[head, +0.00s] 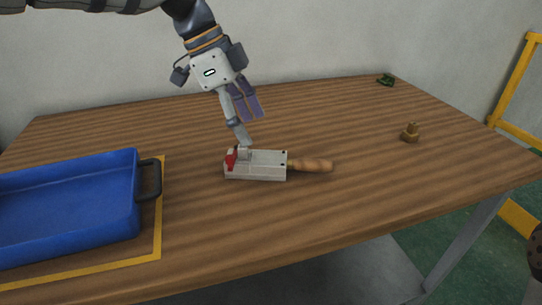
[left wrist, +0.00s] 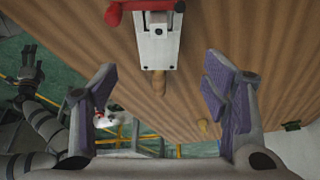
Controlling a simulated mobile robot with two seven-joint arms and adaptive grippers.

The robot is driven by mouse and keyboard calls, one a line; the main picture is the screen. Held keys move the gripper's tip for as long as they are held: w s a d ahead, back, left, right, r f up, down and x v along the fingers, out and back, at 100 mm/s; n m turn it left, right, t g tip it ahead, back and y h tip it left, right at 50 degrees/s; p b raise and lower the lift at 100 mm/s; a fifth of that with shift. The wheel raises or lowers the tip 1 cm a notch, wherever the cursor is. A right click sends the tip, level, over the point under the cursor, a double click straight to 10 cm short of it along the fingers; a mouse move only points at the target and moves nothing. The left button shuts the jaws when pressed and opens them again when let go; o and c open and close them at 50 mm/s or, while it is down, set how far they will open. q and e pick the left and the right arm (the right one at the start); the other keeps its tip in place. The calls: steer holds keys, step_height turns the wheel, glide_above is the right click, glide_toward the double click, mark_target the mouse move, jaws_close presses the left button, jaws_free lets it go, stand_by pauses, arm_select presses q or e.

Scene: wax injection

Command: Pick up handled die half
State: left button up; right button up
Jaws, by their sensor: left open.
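The handled die half is a grey metal block (head: 257,170) with a wooden handle (head: 312,165) pointing right, lying on the table in the head view. A red clamp part (head: 231,158) is at its left end. The block also shows at the top of the left wrist view (left wrist: 155,52), with the handle (left wrist: 159,85) below it. My left gripper (head: 248,122) is open and empty, above and just behind the block; a fingertip overlaps the block's far edge in the picture, so contact is unclear. My right gripper (left wrist: 28,68) shows small at the left wrist view's left edge, its jaws unclear.
A blue tray (head: 138,215) with a dark handle stands at front left within a yellow outline (head: 160,215). A small brass piece (head: 410,133) is at right, a green object (head: 386,80) at the back right corner. A yellow rail (head: 508,85) is beyond the table (head: 370,190).

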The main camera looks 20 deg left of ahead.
mark_target(266, 158)
arm_select(q)
steer(key=x, duration=0.8)
steer(key=shift+s+d, duration=0.1)
steer(key=shift+r, duration=0.1)
jaws_close()
